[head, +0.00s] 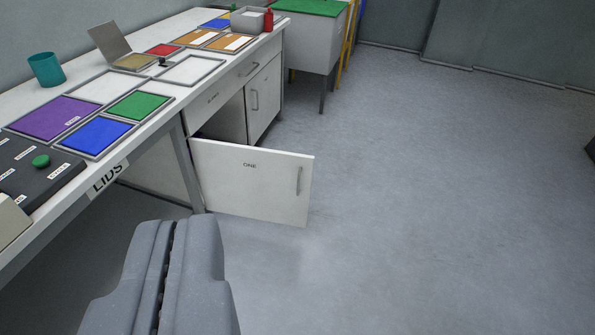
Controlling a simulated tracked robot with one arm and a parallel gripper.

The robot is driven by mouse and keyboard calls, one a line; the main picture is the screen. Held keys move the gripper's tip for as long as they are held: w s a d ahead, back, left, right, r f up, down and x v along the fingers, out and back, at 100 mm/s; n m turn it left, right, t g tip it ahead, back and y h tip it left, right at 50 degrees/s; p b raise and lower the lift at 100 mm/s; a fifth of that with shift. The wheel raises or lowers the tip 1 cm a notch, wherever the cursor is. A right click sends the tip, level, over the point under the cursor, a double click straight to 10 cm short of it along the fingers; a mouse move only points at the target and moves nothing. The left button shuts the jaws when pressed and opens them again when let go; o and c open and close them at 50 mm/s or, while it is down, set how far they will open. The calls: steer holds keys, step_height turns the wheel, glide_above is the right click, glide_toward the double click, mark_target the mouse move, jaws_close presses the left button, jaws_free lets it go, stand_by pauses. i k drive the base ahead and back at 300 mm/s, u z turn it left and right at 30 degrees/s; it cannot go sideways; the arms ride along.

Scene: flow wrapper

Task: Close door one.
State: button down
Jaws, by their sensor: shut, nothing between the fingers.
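Door one (252,188) is a white cabinet door marked ONE, with a grey vertical handle (299,181) near its right edge. It stands swung open from the cabinet under the white bench, out over the floor. The dark cabinet opening (222,126) shows behind it. My gripper (192,222) is in the lower left of the head view, shut and empty. It appears in front of the door in the picture, apart from it, with the handle up and to its right.
The white bench (88,93) runs along the left with coloured trays, a teal cup (46,69) and a control panel (38,170). A second cabinet door (263,99) is shut. A green-topped unit (312,25) stands behind. The floor (430,180) to the right is clear.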

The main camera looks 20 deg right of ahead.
mark_target(262, 183)
steer(key=u, duration=0.15)
steer(key=k, duration=0.25)
steer(key=z, duration=0.45)
steer(key=i, duration=1.55)
steer(key=u, duration=0.4)
